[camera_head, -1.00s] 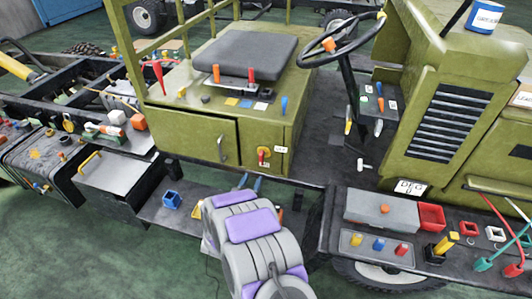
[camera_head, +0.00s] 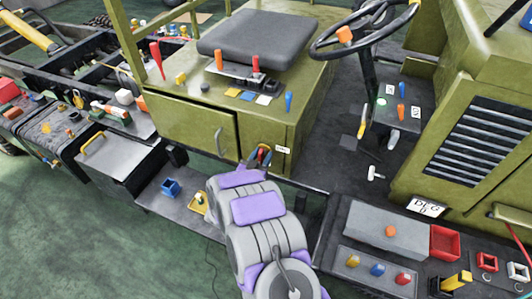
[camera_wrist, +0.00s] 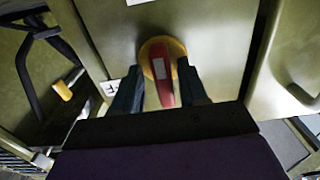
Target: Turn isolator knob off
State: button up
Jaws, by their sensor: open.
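The isolator knob is a red handle on a round yellow base. It shows in the wrist view (camera_wrist: 162,79) on the flat olive-green panel, with its handle between my fingers. In the head view the knob (camera_head: 264,151) is mostly hidden by my gripper, on the front of the green cabinet (camera_head: 292,125) under the seat. My gripper (camera_head: 265,157) is open in front of the knob. In the wrist view its dark blue-grey fingers (camera_wrist: 159,84) stand on either side of the handle, with a visible gap at each side; contact cannot be told.
A small white label (camera_wrist: 110,88) sits beside the knob. The cabinet door with a grey handle (camera_head: 219,139) is to the left. A steering wheel (camera_head: 362,38) stands at upper right.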

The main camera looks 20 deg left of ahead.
jog(key=shift+a+f, duration=0.2)
jog(key=shift+a, duration=0.45)
jog(key=shift+c, duration=0.5)
jog(key=shift+d+r, duration=0.15)
jog(key=shift+d, duration=0.3)
jog(key=c, duration=0.5)
jog(key=shift+c, duration=0.5)
jog(key=shift+a, duration=0.1)
grip_shut()
